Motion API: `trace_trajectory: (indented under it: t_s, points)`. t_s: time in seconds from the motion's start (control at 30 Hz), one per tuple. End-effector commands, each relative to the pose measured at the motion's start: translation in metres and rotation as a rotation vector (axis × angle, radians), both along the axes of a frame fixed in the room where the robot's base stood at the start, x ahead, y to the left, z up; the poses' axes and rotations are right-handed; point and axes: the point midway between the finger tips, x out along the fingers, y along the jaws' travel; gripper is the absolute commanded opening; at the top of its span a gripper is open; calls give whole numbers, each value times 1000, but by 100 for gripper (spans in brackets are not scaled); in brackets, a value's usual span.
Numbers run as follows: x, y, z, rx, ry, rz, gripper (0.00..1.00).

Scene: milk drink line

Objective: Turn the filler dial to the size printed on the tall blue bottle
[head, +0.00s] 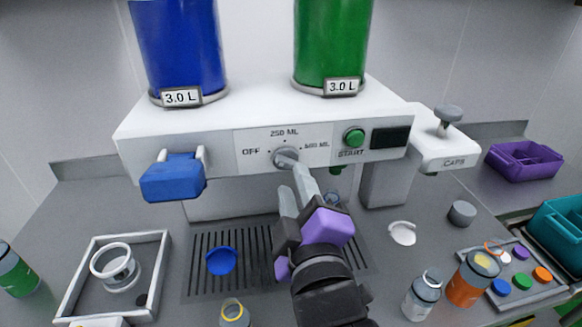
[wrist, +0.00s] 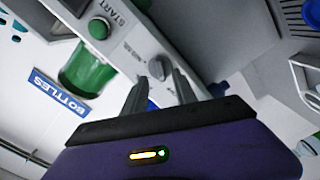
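The filler dial (head: 285,157) is a small grey knob on the white filler's front panel. Around it are OFF at left, 250 ML above and another ML size at right, whose first digit is blurred. I cannot tell where the dial points. The dial also shows in the wrist view (wrist: 160,68), just beyond and between my fingertips. My gripper (head: 292,180) is open in front of the dial, its fingers apart; contact with the dial cannot be told. I cannot make out a tall blue bottle or a printed size on any bottle.
A green START button (head: 353,138) is right of the dial; a blue block (head: 173,178) juts out at left. A blue tank (head: 178,45) and a green tank (head: 333,40) stand above. Below are a drip grate (head: 203,262), a grey bottle (head: 422,297) and an orange bottle (head: 470,285).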

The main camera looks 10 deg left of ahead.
Motion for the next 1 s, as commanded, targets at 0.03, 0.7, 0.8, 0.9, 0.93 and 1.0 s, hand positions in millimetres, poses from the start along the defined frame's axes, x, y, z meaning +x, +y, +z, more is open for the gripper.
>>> trace_trajectory:
  t_s: [0.03,0.7,0.8,0.9,0.93,1.0]
  points:
    - [9,3,2,0,1,0,34]
    - [43,13,0,3,0,1,26]
    - [43,13,0,3,0,2,6]
    - [43,13,0,3,0,2,0]
    - [43,13,0,3,0,2,0]
    - [43,13,0,3,1,2,0]
